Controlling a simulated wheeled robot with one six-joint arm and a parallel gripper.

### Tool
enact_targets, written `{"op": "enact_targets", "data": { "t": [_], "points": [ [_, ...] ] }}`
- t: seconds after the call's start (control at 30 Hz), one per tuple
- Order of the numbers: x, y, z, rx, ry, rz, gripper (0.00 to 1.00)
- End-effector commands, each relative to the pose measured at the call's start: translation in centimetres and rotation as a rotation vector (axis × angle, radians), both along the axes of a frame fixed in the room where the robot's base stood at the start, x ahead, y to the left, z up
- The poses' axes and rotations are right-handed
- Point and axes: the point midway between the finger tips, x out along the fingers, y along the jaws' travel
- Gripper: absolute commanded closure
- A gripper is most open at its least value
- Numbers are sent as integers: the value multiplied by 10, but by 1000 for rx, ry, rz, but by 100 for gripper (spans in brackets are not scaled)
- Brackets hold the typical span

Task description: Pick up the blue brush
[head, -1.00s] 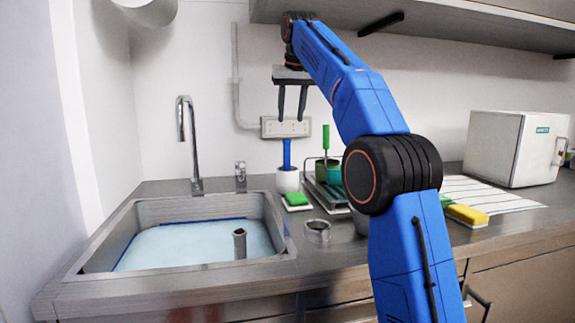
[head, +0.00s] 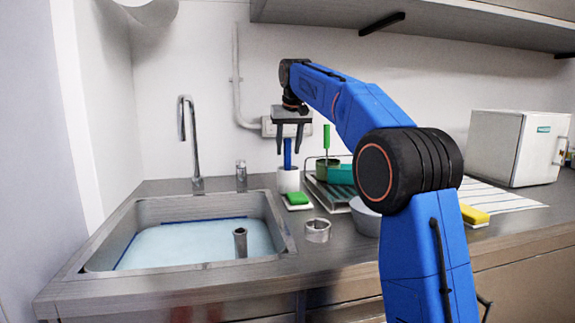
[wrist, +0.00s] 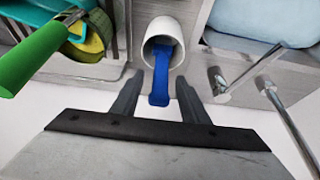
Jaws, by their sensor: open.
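The blue brush (head: 287,153) stands upright in a white cup (head: 288,180) on the counter behind the sink's right corner. Its handle sticks up out of the cup; its lower part is hidden inside. My gripper (head: 288,152) is open, pointing down, with its fingers on either side of the top of the handle in the head view. In the wrist view the blue brush (wrist: 160,75) shows between the two fingertips of my gripper (wrist: 157,80), in front of the white cup (wrist: 164,38). Contact with the fingers cannot be told.
A green-handled brush (head: 326,140) and dish rack (head: 327,192) stand right of the cup. A green sponge (head: 298,198) lies in front. The sink (head: 118,264) and faucet (head: 183,130) are to the left. A shelf (head: 430,18) hangs above.

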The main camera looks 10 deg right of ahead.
Motion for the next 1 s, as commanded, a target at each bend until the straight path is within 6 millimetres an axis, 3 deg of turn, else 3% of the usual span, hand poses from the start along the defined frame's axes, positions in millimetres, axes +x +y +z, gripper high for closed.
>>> {"op": "enact_targets", "data": {
  "t": [0.23,0.57,0.73,1.0],
  "points": [
    [8,1,-32,0,2,0,59],
    [11,1,-38,0,1,0,59],
    [11,1,-37,0,1,0,95],
    [11,1,-37,0,0,0,98]
  ]
}}
